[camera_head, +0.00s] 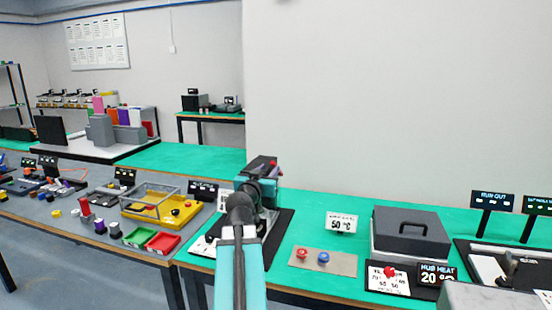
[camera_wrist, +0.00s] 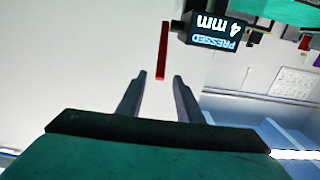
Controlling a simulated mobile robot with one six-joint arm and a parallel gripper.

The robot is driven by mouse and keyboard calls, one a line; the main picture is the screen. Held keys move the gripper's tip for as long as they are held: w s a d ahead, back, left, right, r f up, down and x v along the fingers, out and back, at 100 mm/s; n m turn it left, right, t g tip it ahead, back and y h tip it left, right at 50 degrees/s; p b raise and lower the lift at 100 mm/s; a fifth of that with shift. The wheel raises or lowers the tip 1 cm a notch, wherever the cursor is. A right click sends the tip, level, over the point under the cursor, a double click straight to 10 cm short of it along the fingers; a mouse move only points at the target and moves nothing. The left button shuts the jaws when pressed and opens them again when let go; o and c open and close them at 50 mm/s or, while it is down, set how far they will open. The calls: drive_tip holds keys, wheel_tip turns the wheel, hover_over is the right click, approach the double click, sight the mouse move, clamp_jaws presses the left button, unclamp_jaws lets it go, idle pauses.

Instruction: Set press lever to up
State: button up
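The press lever shows as a thin red bar (camera_wrist: 162,50) in the wrist view. It lies just beyond the fingertips, in line with the gap between them. My gripper (camera_wrist: 158,78) is open, with two dark fingers apart and nothing between them. The press display (camera_wrist: 214,30) beside the bar appears upside down and reads "PRESSED 4 mm". In the head view, my teal arm reaches to the press on its dark base plate (camera_head: 279,236) and hides much of it. Red parts (camera_head: 279,171) show near the arm's end; my fingers cannot be made out there.
Right of the press, a plate with red and blue knobs (camera_head: 341,263) and a grey lidded box (camera_head: 410,235) stand on the green bench. To the left are a yellow tray (camera_head: 183,220) and red and green bins (camera_head: 162,242). The wall behind the press is bare.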

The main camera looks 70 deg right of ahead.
drive_tip(key=shift+w+d+p, duration=0.15)
drive_tip(key=shift+d+p, duration=0.45)
drive_tip(key=shift+d, duration=2)
drive_tip(key=shift+w+d+p, duration=0.15)
drive_tip(key=shift+d+p, duration=0.4)
drive_tip(key=shift+d, duration=2.05)
clamp_jaws()
drive_tip(key=shift+a+f, duration=0.1)
drive_tip(key=shift+a, duration=0.05)
